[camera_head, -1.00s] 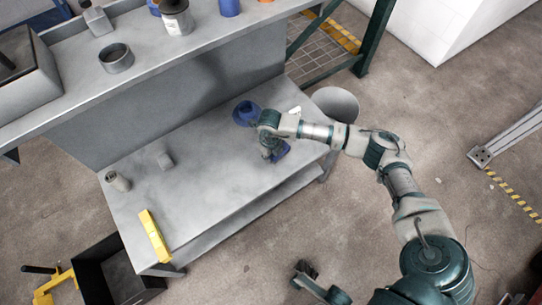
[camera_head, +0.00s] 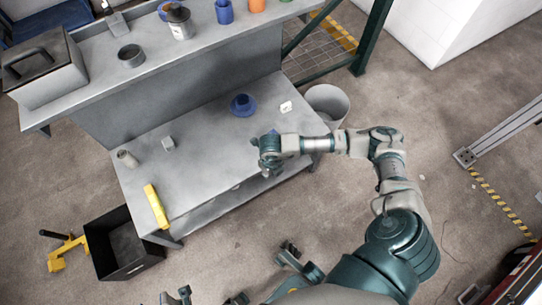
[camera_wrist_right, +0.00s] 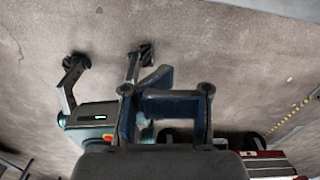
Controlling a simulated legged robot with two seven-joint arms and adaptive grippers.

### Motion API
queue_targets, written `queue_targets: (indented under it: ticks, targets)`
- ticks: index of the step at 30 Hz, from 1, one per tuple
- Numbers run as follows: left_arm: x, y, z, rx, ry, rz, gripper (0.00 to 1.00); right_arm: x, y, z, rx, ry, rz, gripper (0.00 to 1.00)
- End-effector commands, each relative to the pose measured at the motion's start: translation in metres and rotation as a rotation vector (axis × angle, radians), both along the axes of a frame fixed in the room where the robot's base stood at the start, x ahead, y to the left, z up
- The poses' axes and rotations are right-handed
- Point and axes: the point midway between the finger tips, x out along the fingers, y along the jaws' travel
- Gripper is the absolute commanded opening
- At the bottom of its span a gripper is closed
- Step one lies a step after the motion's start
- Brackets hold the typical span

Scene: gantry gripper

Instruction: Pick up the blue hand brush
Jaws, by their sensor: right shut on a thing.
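My right gripper (camera_head: 268,168) is above the front right edge of the grey workbench (camera_head: 205,165) in the head view. In the right wrist view, the right gripper (camera_wrist_right: 166,90) is shut on the blue hand brush (camera_wrist_right: 172,106), whose blue body spans between the fingers. The brush is mostly hidden behind my gripper in the head view. My left gripper does not show clearly in either view.
A blue round object (camera_head: 243,105), a small white item (camera_head: 286,106), a grey block (camera_head: 168,143), a can (camera_head: 127,158) and a yellow bar (camera_head: 156,206) are on the bench. A grey bin (camera_head: 326,103) stands right of it. A black crate (camera_head: 112,222) is on the floor.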

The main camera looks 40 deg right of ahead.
Motion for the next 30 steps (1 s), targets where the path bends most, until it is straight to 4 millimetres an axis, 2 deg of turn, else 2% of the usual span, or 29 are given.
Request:
queue_targets:
  ticks: [11, 12, 19, 30]
  targets:
    - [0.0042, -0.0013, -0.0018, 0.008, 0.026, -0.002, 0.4, -0.0057, 0.0028, -0.0001, 0.0, 0.0, -0.001, 0.0]
    - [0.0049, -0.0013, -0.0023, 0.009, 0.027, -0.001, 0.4, -0.0056, 0.0029, 0.0, 0.0, 0.0, -0.001, 0.21]
    - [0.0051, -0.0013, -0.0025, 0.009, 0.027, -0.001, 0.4, -0.0054, 0.0031, 0.0005, 0.0, -0.001, -0.001, 0.79]
    - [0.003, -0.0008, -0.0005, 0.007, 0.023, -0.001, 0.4, -0.0049, 0.0027, 0.0032, 0.0, -0.001, -0.001, 0.8]
